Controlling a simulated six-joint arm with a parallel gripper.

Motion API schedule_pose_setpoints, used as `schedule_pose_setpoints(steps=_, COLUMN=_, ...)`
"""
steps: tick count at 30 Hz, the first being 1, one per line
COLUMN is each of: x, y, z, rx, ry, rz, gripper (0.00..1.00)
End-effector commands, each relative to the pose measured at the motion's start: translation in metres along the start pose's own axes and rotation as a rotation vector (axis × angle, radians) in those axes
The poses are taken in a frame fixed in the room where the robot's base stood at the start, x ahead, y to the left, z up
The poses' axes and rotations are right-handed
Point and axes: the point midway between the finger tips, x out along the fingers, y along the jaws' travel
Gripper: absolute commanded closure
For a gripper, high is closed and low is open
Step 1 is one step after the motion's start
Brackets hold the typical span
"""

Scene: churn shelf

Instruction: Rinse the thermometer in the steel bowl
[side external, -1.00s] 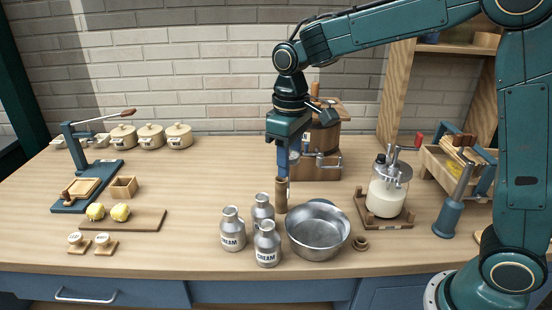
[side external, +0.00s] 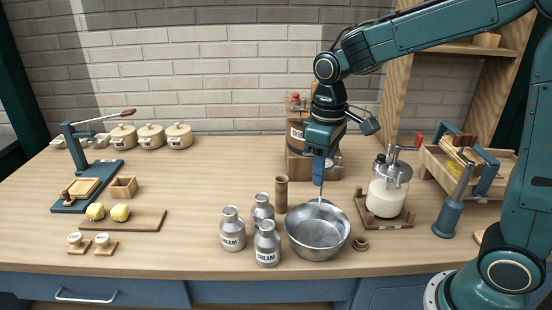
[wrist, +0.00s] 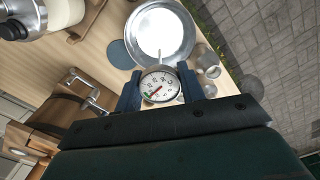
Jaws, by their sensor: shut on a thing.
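My gripper (side external: 318,182) is shut on the thermometer, above the steel bowl (side external: 318,243). In the wrist view the thermometer's round white dial (wrist: 160,86) sits between the two blue fingers of my gripper (wrist: 160,92). A thin stem shows below the fingers in the side view (side external: 320,200), pointing down at the bowl's far inner part. I cannot tell whether its tip is inside the bowl. The bowl also shows in the wrist view (wrist: 133,35), just beyond the dial, with a bright white interior.
A wooden tube (side external: 281,194) stands at the bowl's back left. Several cream cans (side external: 267,244) stand left of the bowl. A glass jar of white liquid (side external: 386,197) stands right, with a small wooden ring (side external: 360,244) before it. A wooden churn (side external: 298,165) is behind.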

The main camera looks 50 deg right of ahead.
Motion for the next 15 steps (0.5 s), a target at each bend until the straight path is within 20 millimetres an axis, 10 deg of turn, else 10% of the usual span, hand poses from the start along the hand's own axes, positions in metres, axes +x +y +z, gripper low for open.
schedule_pose_setpoints(steps=15, x=0.031, y=0.0, z=0.0, rx=0.0, ry=-0.002, rz=0.0, gripper=0.76)
